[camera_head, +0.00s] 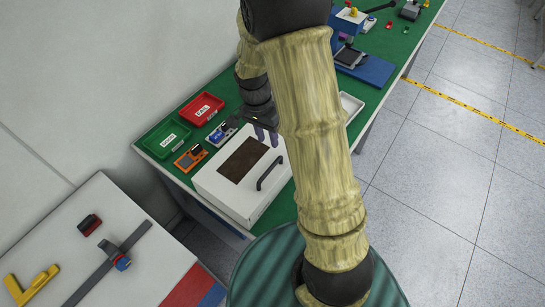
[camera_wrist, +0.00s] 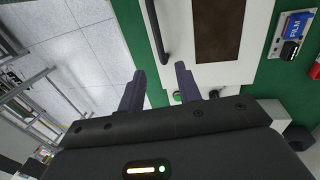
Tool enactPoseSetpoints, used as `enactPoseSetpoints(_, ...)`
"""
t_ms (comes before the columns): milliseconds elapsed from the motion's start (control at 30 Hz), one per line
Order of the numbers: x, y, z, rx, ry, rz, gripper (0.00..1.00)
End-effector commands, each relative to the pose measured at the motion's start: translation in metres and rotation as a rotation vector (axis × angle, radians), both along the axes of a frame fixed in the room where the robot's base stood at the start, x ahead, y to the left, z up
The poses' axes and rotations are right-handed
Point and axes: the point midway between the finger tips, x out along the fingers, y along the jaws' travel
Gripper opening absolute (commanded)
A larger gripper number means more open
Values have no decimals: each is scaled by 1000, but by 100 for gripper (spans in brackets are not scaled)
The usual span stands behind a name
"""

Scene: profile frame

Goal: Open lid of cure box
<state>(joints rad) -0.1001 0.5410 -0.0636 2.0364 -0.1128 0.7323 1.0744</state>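The cure box (camera_head: 222,197) is a white box on the green table, with a dark brown window (camera_head: 243,160) in its top and a black bar handle (camera_head: 269,173) near its right edge. Its lid looks shut. My gripper (camera_head: 266,136) is over the far end of the box, partly hidden by my arm, apart from the handle. In the wrist view, my gripper (camera_wrist: 158,80) is open with nothing between its fingers. The handle (camera_wrist: 156,32) shows beyond the fingers, beside the white lid (camera_wrist: 180,40) and the brown window (camera_wrist: 218,30).
Green (camera_head: 168,138) and red (camera_head: 202,108) trays stand behind the box, with an orange device (camera_head: 190,158) and a blue-white device (camera_head: 221,133) nearby. A white tray (camera_head: 351,106) is right of my arm. A white table (camera_head: 110,215) holds parts at lower left. Open floor lies right.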

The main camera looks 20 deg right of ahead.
Motion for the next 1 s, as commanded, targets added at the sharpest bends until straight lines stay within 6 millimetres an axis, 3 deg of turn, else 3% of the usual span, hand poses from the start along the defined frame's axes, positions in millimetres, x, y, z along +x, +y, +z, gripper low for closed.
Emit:
enactPoseSetpoints(533,-15,-11,-86,-1,3,0,34)
enactPoseSetpoints(700,-16,-12,-97,0,1,1,34)
enactPoseSetpoints(967,-16,-12,-98,0,0,1,34)
enactPoseSetpoints(1000,-16,-12,-98,0,0,1,28)
